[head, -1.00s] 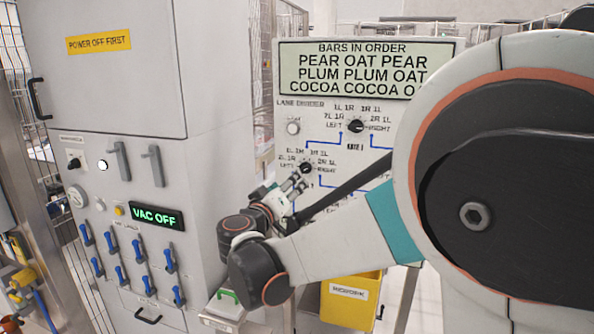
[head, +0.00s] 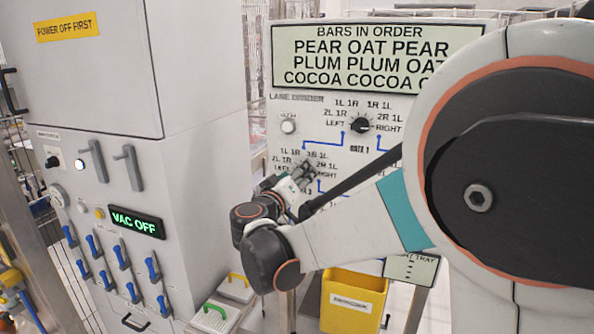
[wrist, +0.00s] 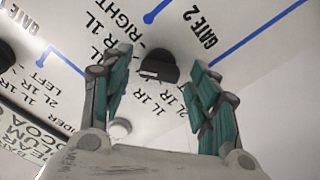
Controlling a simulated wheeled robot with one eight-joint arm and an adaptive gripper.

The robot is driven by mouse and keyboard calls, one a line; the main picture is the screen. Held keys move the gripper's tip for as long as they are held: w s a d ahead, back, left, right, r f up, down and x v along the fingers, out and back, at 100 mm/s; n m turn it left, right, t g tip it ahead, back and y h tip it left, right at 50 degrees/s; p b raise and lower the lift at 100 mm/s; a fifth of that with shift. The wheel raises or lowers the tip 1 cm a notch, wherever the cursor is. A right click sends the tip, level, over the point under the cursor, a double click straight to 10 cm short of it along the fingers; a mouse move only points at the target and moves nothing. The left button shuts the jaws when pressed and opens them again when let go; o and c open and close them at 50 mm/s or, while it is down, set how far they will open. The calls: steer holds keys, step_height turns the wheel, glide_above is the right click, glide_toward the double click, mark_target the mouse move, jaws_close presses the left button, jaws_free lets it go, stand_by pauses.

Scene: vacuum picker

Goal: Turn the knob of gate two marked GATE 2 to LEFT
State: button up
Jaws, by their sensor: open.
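The black knob of gate two (wrist: 158,68) shows in the wrist view, beside the printed GATE 2 label (wrist: 196,27). A pale mark shows on the knob's lower side; I cannot tell which setting it points to. My gripper (wrist: 160,72) is open, with one finger on each side of the knob in the picture and nothing held. Contact with the knob cannot be seen. In the head view my gripper (head: 304,172) is in front of the lower left dial of the white panel (head: 290,112) and hides most of that knob and part of its labels.
The gate one knob (head: 360,125) sits above and to the right. A round white button (head: 288,126) is on the panel's upper left. A grey cabinet (head: 190,170) with blue levers and a VAC OFF display (head: 137,221) stands left. A yellow bin (head: 353,302) is below.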

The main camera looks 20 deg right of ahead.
steer(key=shift+w+d, duration=0.15)
steer(key=shift+w, duration=0.05)
steer(key=c, duration=1.1)
steer(key=shift+o, duration=0.2)
